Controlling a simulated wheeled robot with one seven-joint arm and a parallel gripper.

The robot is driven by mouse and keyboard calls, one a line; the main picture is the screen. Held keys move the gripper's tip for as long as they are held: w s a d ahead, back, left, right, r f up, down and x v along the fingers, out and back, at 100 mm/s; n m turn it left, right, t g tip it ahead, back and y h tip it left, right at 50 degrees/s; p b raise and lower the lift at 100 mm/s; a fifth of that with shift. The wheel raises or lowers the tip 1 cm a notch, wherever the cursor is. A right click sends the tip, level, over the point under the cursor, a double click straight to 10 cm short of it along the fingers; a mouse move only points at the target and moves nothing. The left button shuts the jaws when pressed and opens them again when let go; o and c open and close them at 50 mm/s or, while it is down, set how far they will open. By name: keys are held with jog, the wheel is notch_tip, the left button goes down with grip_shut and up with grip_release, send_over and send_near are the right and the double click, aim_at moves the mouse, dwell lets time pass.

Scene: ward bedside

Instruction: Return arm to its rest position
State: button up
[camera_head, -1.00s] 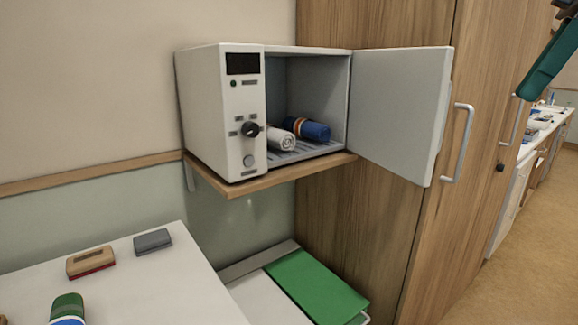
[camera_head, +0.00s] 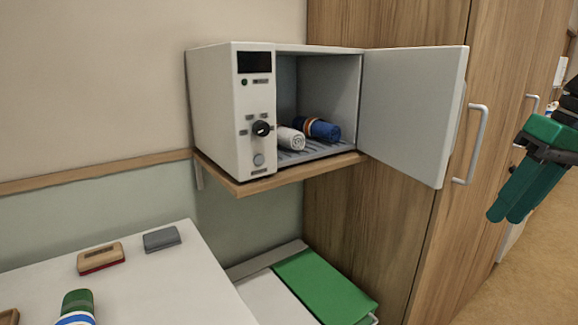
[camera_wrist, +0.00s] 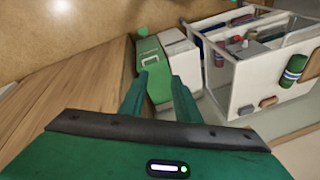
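My gripper (camera_head: 505,216) is at the right edge of the head view, with green fingers pointing down and to the left. It hangs in the air in front of the tall wooden cabinet and to the right of the open oven-like warmer's door. In the wrist view, the two green fingers of my gripper (camera_wrist: 160,80) stand apart with nothing between them, so it is open and empty. Only the dark wrist joint and green gripper body show of my arm in the head view.
The white warmer (camera_head: 216,115) sits on a wooden shelf (camera_head: 262,184), its door (camera_head: 412,110) wide open. A white rolled towel (camera_head: 291,138) and a blue one (camera_head: 322,130) lie inside. A white table (camera_head: 165,285) is at lower left. Open floor lies at right.

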jog(key=s+d+f+m+g+h, duration=0.1)
jog(key=s+f+m, duration=0.3)
jog(key=f, duration=0.6)
jog(key=s+d+f+m+g+h, duration=0.1)
jog(key=s+f+m, duration=0.2)
jog(key=s+f, duration=0.4)
notch_tip(320, 180, down, 4)
jog(key=shift+s+d+r+m, duration=0.15)
jog(key=shift+s+m, duration=0.1)
jog(key=shift+m, duration=0.15)
